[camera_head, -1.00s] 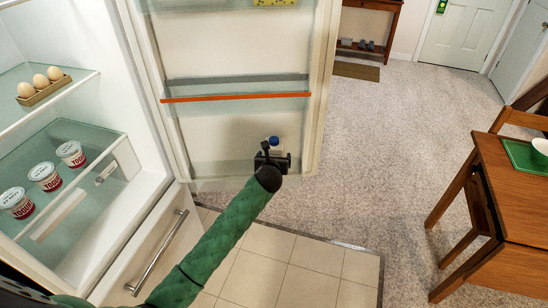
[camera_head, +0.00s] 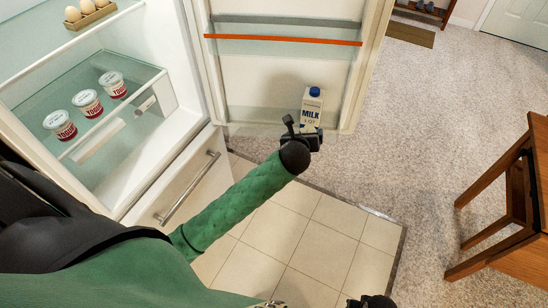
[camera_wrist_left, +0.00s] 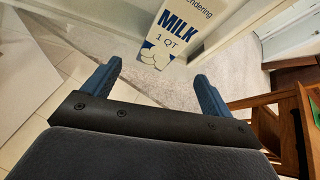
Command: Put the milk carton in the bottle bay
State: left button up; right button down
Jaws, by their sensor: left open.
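The milk carton (camera_head: 312,108), white with a blue cap and "MILK" lettering, stands upright at the low part of the open fridge door, near its free edge. My left gripper (camera_head: 301,135) is in front of its lower part and hides its base. In the left wrist view the carton (camera_wrist_left: 180,35) lies beyond the open fingers (camera_wrist_left: 153,85), roughly between them, and the gap is empty. The door has a shelf with an orange front rail (camera_head: 282,40) higher up; I cannot tell which bay is the bottle bay. A black part at the bottom edge seems to be my right gripper (camera_head: 372,302), mostly cut off.
The fridge at left holds several yogurt cups (camera_head: 88,102) on a glass shelf and eggs in a holder (camera_head: 92,14). A drawer handle (camera_head: 190,187) sticks out below. A wooden table (camera_head: 515,255) stands at right. Carpet (camera_head: 400,140) is clear beyond the door.

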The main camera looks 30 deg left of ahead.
pick_arm(q)
jog(key=s+d+f+n+g+h, duration=0.1)
jog(key=s+f+n+g, duration=0.4)
jog(key=s+f+n, duration=0.9)
jog(key=s+d+f+n+g+h, duration=0.2)
jog(key=s+f+n+g, duration=0.3)
jog(key=s+f+n, duration=0.9)
jog(key=s+d, duration=0.1)
jog(key=s, duration=0.7)
jog(key=shift+f+n+g, duration=0.2)
jog(key=shift+n+g, duration=0.2)
